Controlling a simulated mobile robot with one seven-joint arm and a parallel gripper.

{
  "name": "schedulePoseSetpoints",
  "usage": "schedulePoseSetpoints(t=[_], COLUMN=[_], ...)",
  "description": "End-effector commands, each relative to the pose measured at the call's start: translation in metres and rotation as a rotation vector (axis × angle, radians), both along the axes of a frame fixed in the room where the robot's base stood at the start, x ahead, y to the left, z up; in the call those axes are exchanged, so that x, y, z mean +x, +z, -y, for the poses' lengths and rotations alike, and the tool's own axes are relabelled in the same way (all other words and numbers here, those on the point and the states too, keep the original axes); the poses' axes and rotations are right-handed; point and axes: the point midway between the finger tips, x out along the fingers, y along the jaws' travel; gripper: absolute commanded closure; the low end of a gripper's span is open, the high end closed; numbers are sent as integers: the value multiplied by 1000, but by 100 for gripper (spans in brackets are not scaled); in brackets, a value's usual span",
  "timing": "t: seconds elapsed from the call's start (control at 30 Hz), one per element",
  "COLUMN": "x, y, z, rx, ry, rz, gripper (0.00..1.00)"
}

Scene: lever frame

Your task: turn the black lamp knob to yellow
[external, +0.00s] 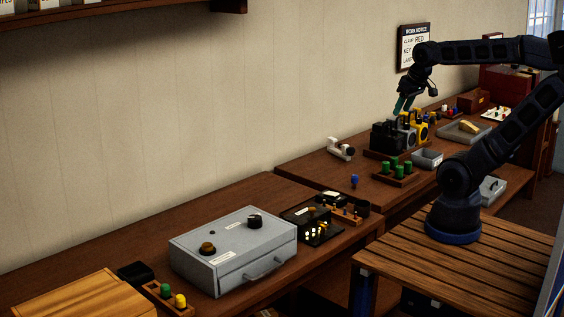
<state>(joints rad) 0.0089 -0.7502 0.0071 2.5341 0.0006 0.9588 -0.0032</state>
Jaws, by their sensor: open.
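A black knob (255,221) sits on top of a grey metal box (232,246), near its far right corner, with a small white label beside it. This looks like the lamp knob, but its label and any colour marks are too small to read. A brass-brown knob (207,248) sits on the same box, nearer the left. My gripper (402,104) is open and empty, pointing down, far to the right of the box. It appears above the black, grey and yellow lever blocks (392,136) on the back bench.
A black tray with small items (312,226) stands right of the grey box. Green pegs (394,168) stand in a wooden holder before the lever blocks. A blue peg (354,181) and a white fitting (340,149) are nearby. A wooden board (82,296) lies at front left.

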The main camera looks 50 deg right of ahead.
Motion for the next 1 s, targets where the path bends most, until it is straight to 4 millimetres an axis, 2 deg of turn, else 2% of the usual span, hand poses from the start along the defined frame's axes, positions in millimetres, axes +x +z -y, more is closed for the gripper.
schedulePoseSetpoints(t=[0.17,0.47,0.77,1.0], x=[20,83,146,192], y=[4,8,-3,-22], z=[8,40,87,137], rx=[-45,-155,-205,-203], ry=[-28,-81,-111,-124], rz=[-33,-142,-256,-335], gripper=[51,51,51,51])
